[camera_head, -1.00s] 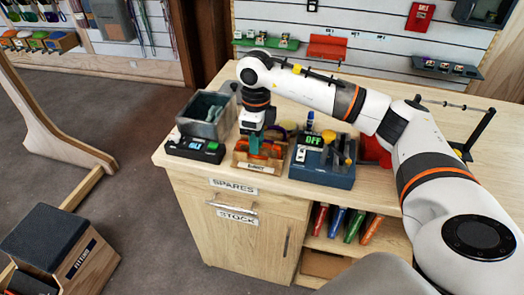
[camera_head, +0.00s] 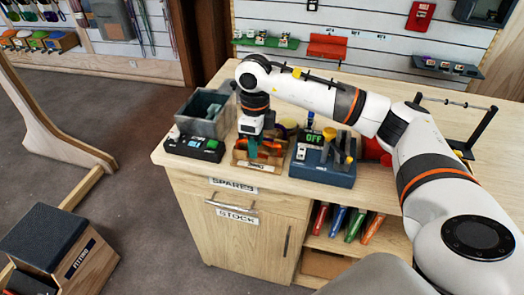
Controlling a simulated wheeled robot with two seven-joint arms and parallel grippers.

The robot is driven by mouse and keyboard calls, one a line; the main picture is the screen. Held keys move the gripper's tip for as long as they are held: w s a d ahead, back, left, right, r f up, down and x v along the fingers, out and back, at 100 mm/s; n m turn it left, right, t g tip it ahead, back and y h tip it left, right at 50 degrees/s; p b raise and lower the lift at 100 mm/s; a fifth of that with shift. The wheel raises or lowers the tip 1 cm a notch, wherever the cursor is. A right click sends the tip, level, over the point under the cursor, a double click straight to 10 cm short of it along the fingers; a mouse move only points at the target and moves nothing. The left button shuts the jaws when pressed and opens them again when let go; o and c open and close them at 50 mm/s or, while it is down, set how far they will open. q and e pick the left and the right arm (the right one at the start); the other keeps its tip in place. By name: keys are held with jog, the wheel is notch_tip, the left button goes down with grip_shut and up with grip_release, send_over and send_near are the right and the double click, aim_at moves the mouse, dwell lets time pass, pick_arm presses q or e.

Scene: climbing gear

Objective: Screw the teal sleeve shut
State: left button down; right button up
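My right gripper (camera_head: 254,148) points down over a small wooden holder (camera_head: 264,166) near the front edge of the wooden counter. A teal piece, probably the teal sleeve (camera_head: 252,146), shows right at the fingertips, with orange and green parts beside it in the holder. The fingers are small and partly merged with these parts, so I cannot tell whether they are open or shut. How the sleeve sits on its carabiner is too small to see. My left gripper is not in view.
A grey bin (camera_head: 205,113) and a black device (camera_head: 195,146) stand left of the holder. A blue device (camera_head: 322,168) reading OFF stands close on the right. The counter (camera_head: 440,200) has bare surface further right. Carpet lies left of the cabinet.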

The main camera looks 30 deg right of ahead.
jog(key=shift+f+b, duration=0.5)
jog(key=shift+f, duration=0.35)
jog(key=shift+w+d, duration=0.5)
jog(key=shift+d, duration=0.05)
jog(key=shift+r, duration=0.2)
jog(key=shift+a+r+p, duration=0.1)
jog(key=shift+r+p, duration=0.7)
jog(key=shift+r, duration=0.55)
